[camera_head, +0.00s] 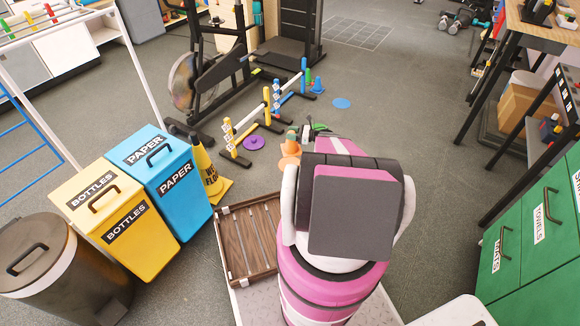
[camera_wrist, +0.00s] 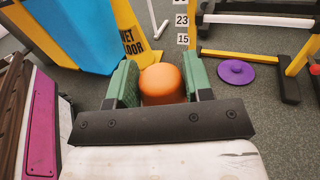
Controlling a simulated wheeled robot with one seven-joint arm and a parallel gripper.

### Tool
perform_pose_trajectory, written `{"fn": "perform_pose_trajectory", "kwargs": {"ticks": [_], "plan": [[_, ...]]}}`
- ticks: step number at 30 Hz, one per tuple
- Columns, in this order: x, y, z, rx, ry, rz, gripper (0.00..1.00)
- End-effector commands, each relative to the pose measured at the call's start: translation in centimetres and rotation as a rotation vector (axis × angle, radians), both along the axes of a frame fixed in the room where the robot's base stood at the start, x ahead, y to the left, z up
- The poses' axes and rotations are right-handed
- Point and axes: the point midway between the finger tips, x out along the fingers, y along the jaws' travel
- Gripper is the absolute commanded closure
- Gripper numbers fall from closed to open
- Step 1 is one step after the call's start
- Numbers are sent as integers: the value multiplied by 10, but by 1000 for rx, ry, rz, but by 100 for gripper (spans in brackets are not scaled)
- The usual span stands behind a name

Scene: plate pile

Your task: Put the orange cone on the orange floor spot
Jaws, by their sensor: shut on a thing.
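My gripper has green fingers and is shut on the orange cone (camera_wrist: 162,84); in the wrist view its fingers (camera_wrist: 160,80) sit on both sides of the cone, which shows as a rounded orange shape. In the head view the cone (camera_head: 291,147) shows small below the green fingers, partly hidden by my arm. The orange floor spot (camera_head: 287,163) appears just below the cone in the head view, partly covered. I cannot tell whether the cone touches it. The spot is hidden in the wrist view.
A yellow wet-floor sign (camera_head: 209,172) and blue paper bin (camera_head: 165,170) stand to the left. A wooden tray (camera_head: 222,240) lies near my base.

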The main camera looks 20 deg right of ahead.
Motion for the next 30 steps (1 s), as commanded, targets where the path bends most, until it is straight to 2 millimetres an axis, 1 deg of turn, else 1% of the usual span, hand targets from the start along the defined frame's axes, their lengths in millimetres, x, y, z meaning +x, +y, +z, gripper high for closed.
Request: {"fn": "perform_pose_trajectory", "kwargs": {"ticks": [1, 3, 6, 9, 13, 17, 20, 30], "plan": [[5, -14, -32, 2, 3, 1, 95], [2, -23, -61, 2, 2, 6, 95], [-2, -34, -94, 1, 2, 11, 95], [-7, -40, -115, 1, 0, 15, 95], [-8, -43, -127, 1, -1, 17, 95], [1, -43, -134, 0, -1, 18, 95], [16, -41, -144, 0, -1, 18, 95], [83, -35, -184, 0, -1, 17, 95]]}}
